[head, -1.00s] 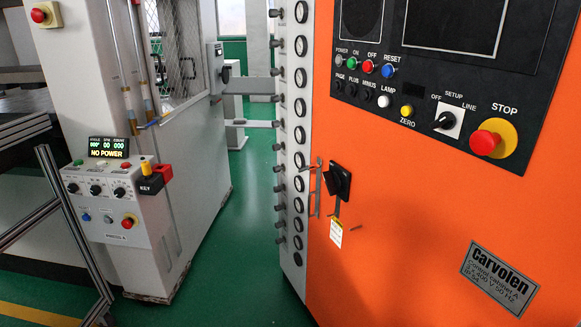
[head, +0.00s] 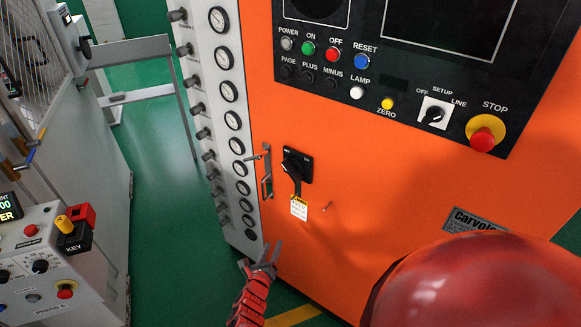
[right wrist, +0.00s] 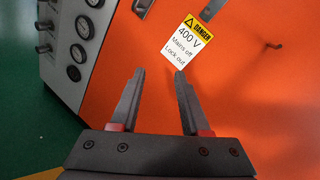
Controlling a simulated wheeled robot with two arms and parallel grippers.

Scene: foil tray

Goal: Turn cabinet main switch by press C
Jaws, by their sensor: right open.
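The black main switch (head: 297,166) sits on the front of the orange cabinet (head: 385,205), right of a metal door handle (head: 267,175). A white and yellow tag (head: 298,209) hangs below the switch. In the right wrist view the tag (right wrist: 182,42) reads "DANGER 400 V Mains off Lock out". My right gripper (head: 262,254) is open and empty, below and left of the switch and tag. Its fingers (right wrist: 160,85) point toward the cabinet front, with the tag just beyond the tips. My left gripper is out of view. No press letter is readable on the cabinet.
A column of gauges (head: 230,121) lines the cabinet's left edge. A small hook (head: 327,206) sticks out right of the tag. A red stop button (head: 483,140) is on the upper panel. A console with a key switch (head: 72,232) stands at left, with green floor between.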

